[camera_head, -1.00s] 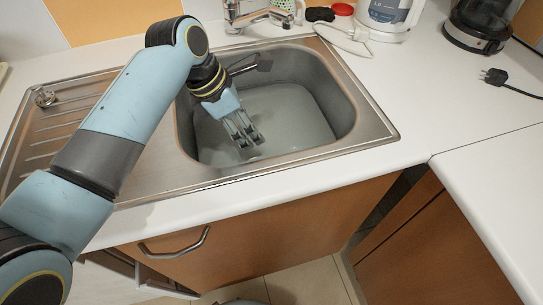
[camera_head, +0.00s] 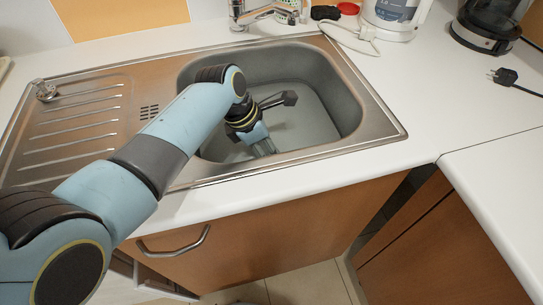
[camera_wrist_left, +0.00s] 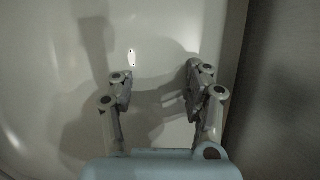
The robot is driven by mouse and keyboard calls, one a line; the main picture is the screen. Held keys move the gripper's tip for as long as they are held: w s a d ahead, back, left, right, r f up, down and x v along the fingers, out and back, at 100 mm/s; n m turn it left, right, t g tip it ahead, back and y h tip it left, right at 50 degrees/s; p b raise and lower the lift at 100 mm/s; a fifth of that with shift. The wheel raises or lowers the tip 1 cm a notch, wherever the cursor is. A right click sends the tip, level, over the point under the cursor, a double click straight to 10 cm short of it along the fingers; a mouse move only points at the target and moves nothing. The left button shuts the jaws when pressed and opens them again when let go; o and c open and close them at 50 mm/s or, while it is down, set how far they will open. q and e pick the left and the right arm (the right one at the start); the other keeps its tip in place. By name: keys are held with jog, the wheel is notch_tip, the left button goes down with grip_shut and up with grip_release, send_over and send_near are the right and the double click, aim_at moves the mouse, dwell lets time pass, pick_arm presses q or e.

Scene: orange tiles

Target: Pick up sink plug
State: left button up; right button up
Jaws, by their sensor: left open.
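My left gripper (camera_head: 266,147) reaches down into the sink basin (camera_head: 340,95), near its front wall. In the left wrist view it (camera_wrist_left: 158,85) is open, its two fingers apart over the pale basin floor, with dark shadows around them. I see nothing clearly held between the fingers. No sink plug can be made out in the basin; the arm hides part of it. A small round metal piece (camera_head: 46,92) sits at the far left corner of the drainboard; I cannot tell whether it is the plug. My right gripper is not in view.
The steel drainboard (camera_head: 75,130) lies left of the basin. The faucet (camera_head: 262,12) stands behind it. A kettle (camera_head: 390,18), a coffee maker (camera_head: 487,25) and a black power plug (camera_head: 503,77) are on the counter. The right counter is largely clear.

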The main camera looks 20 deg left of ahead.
pick_arm(q)
grip_shut()
